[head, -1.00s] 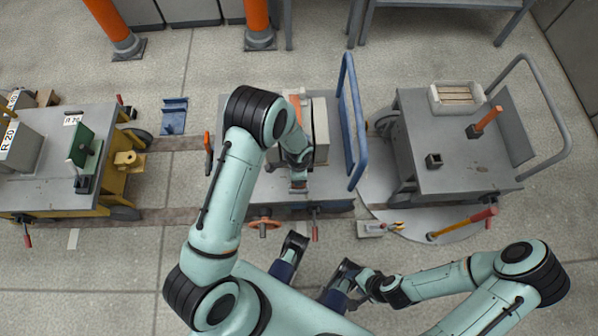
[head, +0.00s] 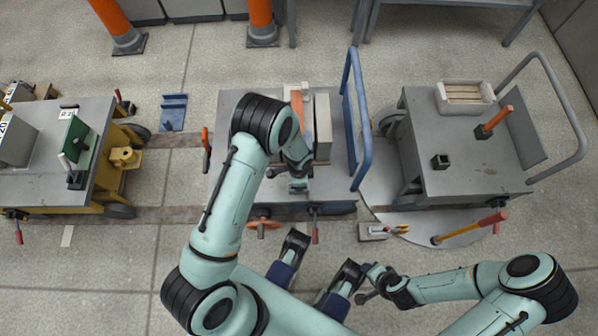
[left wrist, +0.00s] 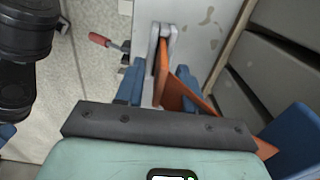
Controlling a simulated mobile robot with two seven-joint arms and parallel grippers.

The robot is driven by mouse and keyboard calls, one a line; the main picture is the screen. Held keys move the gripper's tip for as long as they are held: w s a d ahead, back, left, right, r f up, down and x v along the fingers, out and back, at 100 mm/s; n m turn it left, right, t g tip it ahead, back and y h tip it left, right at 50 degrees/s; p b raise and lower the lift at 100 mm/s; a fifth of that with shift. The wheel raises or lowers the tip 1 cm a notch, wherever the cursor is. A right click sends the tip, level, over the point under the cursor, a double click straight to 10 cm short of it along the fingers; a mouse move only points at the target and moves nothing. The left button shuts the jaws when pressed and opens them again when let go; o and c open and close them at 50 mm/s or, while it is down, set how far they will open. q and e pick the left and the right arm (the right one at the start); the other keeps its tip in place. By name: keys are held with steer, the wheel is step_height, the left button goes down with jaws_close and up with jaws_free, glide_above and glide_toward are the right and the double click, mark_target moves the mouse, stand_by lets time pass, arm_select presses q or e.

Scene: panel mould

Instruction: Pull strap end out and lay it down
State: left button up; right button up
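An orange strap (head: 296,104) runs over the pale block-like mould (head: 322,125) on the middle cart. In the left wrist view the strap (left wrist: 163,75) comes down from a grey metal buckle (left wrist: 160,35) and bends away to the lower right. My left gripper (head: 297,186) is low at the near side of the mould. In its wrist view, the blue fingers (left wrist: 158,88) stand apart on either side of the strap and grey metal, with a visible gap.
A blue rail (head: 359,120) stands at the middle cart's right side. The right cart (head: 460,165) carries a white crate (head: 466,108) and an orange-handled tool (head: 496,121). The yellow cart (head: 103,183) stands left.

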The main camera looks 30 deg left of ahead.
arm_select(q)
jaws_close()
steer(key=shift+r, duration=0.1)
steer(key=shift+r+p, duration=2.15)
steer(key=shift+r, duration=1.05)
steer(key=shift+r+p, duration=1.35)
steer(key=shift+r, duration=0.65)
